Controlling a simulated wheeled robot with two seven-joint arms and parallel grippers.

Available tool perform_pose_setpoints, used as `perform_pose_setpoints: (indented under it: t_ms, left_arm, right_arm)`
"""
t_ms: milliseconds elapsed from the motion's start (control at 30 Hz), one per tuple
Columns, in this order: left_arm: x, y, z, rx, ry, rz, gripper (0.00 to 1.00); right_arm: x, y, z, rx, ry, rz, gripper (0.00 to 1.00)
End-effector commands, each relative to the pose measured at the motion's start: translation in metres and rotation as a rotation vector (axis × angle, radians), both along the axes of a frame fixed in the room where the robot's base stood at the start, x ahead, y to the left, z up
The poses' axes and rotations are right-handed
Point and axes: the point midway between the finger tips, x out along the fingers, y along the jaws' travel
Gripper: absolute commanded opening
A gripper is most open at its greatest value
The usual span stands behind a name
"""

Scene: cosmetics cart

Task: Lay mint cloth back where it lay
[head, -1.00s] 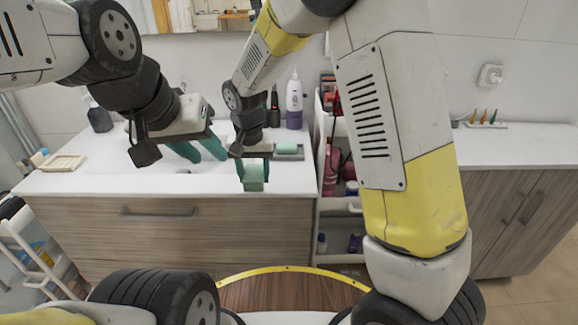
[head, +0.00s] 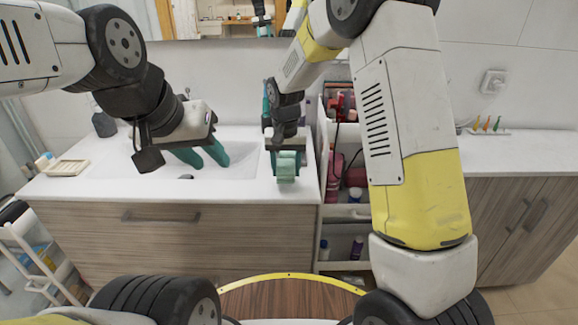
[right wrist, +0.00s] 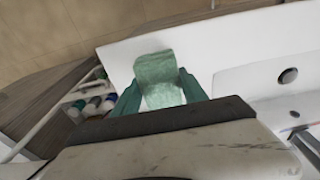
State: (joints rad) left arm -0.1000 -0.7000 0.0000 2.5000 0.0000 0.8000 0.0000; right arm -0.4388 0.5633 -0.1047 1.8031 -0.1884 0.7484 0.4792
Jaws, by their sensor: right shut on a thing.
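The mint cloth (head: 287,172) is a small folded piece held in my right gripper (head: 287,162), over the counter front right of the sink. In the right wrist view the cloth (right wrist: 158,82) sits between the two teal fingers of my right gripper (right wrist: 160,95), with the white counter behind it. I cannot tell whether its underside touches the counter. My left gripper (head: 203,155) hangs over the sink with its teal fingers apart and nothing between them.
The sink basin (head: 235,160) lies left of my right gripper. An open pull-out cart (head: 330,190) with bottles stands just right of it. A beige soap dish (head: 68,168) is at the counter's left. The counter front (head: 110,188) is clear.

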Motion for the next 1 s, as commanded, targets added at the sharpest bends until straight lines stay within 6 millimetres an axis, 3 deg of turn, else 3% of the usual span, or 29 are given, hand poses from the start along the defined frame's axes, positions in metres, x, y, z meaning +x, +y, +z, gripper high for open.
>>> perform_pose_setpoints:
  t_ms: [100, 300, 667, 700, 800, 1000]
  left_arm:
    - [0.000, 0.000, 0.000, 0.000, 0.000, 0.000, 0.36]
    - [0.000, 0.000, 0.000, 0.000, 0.000, 0.000, 0.36]
    - [0.000, 0.000, 0.000, 0.000, 0.000, 0.000, 0.36]
    - [0.000, 0.000, 0.000, 0.000, 0.000, 0.000, 0.36]
    - [0.000, 0.000, 0.000, 0.000, 0.000, 0.000, 0.36]
    - [0.000, 0.000, 0.000, 0.000, 0.000, 0.000, 0.36]
  right_arm:
    - [0.008, -0.011, -0.001, 0.000, 0.000, -0.003, 0.00]
    - [0.006, -0.009, -0.034, -0.001, 0.002, 0.000, 0.00]
    - [0.006, -0.009, -0.039, 0.000, 0.001, -0.001, 0.00]
    - [0.006, -0.009, -0.039, 0.000, 0.000, -0.001, 0.54]
    - [0.006, -0.009, -0.039, 0.000, 0.000, -0.001, 0.72]
    - [0.006, -0.009, -0.038, 0.000, 0.000, -0.001, 0.72]
